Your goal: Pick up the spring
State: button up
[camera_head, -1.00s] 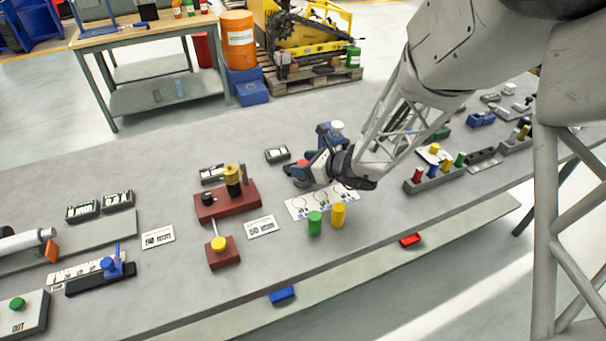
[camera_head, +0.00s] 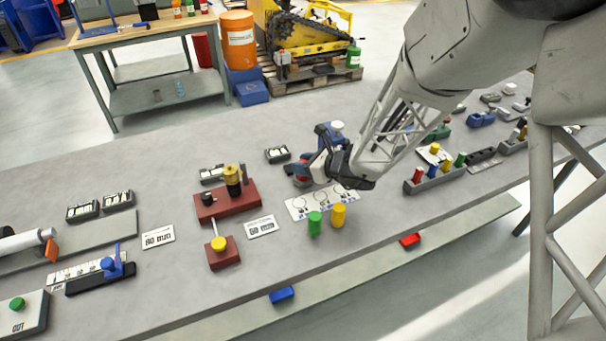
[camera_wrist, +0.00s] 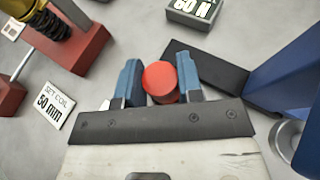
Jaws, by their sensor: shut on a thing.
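My gripper (camera_head: 307,173) is low over the bench, in front of the blue upright device (camera_head: 325,136). In the wrist view its blue fingers (camera_wrist: 158,82) are shut on a red round-topped cylinder (camera_wrist: 160,77). I cannot make out coils on this cylinder, and its lower part is hidden. It sits beside the black base (camera_wrist: 207,69) of the blue device; whether it is clear of the bench I cannot tell.
A green cylinder (camera_head: 315,223) and a yellow cylinder (camera_head: 338,215) stand in front of the gripper, by a white card with circles (camera_head: 297,209). A rack of coloured pegs (camera_head: 420,184) is at right. A 50 mm label (camera_wrist: 55,107) lies left of the gripper.

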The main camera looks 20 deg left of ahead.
jog(key=shift+c, duration=0.4)
jog(key=shift+r, duration=0.15)
notch_tip(320, 180, up, 18)
dwell(0.5)
dwell(0.5)
jog(key=s+d+f+n+g, duration=0.3)
jog(key=d+f+n+g, duration=0.1)
jog(key=f, duration=0.4)
jog(key=d+g, duration=0.1)
jog(key=d, duration=0.1)
jog(key=shift+s+d+f, duration=0.3)
jog(key=shift+s+d, duration=0.05)
notch_tip(320, 180, down, 6)
dwell(0.4)
